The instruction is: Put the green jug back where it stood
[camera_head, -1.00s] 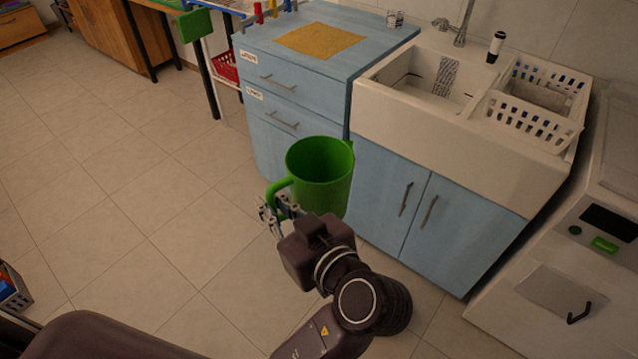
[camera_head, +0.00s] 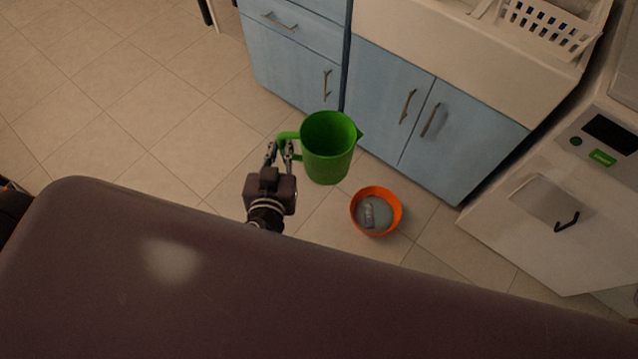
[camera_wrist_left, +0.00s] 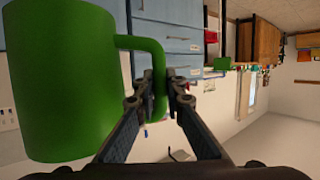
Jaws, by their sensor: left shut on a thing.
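The green jug (camera_head: 328,165) is upright in the head view, its open mouth facing the camera and its spout to the right. My left gripper (camera_head: 283,148) is shut on the jug's handle, at the jug's left side. In the left wrist view the jug (camera_wrist_left: 62,85) fills the left part, and my left gripper's fingers (camera_wrist_left: 163,95) close on either side of its handle. The jug shows between my arm and the blue cabinets; its height above the floor is hard to tell. My right gripper is not in view.
An orange bowl (camera_head: 398,222) with something grey in it is on the floor, right of and below the jug. Blue cabinets (camera_head: 455,135) stand behind. A white appliance (camera_head: 490,220) is at the right. Tiled floor (camera_head: 150,125) at the left is clear.

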